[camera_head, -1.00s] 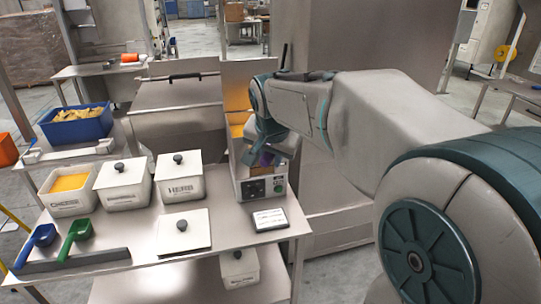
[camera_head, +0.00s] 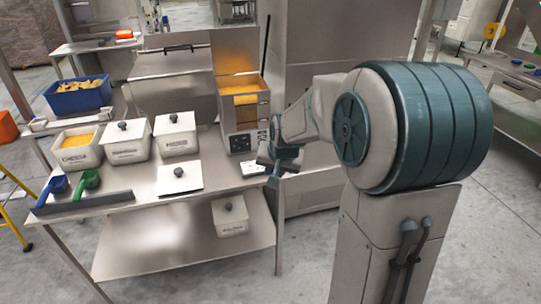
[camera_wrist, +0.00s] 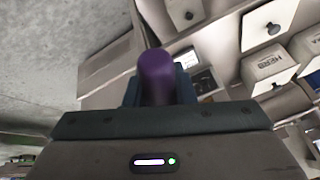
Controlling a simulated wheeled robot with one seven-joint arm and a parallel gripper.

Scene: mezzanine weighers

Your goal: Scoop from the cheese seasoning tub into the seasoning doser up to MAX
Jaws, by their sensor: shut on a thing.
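The cheese tub (camera_head: 78,158) stands open on the left of the bench with orange seasoning in it. The seasoning doser (camera_head: 240,118) stands at the bench's right end, with orange showing in its upper part; I cannot read a MAX mark. My gripper (camera_head: 283,165) is in front and to the right of the doser, apart from it. In the wrist view my gripper (camera_wrist: 157,98) is shut on a purple handle (camera_wrist: 157,72), likely a scoop's. The far end of that purple thing is hidden, so I cannot tell what it carries.
Two lidded tubs (camera_head: 126,152) (camera_head: 176,146) stand beside the cheese tub. A loose lid (camera_head: 178,185) lies in front. Blue (camera_head: 55,187) and green (camera_head: 88,182) scoops rest at the front left. A small display (camera_head: 254,168) lies before the doser. Another lidded tub (camera_head: 230,222) stands below.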

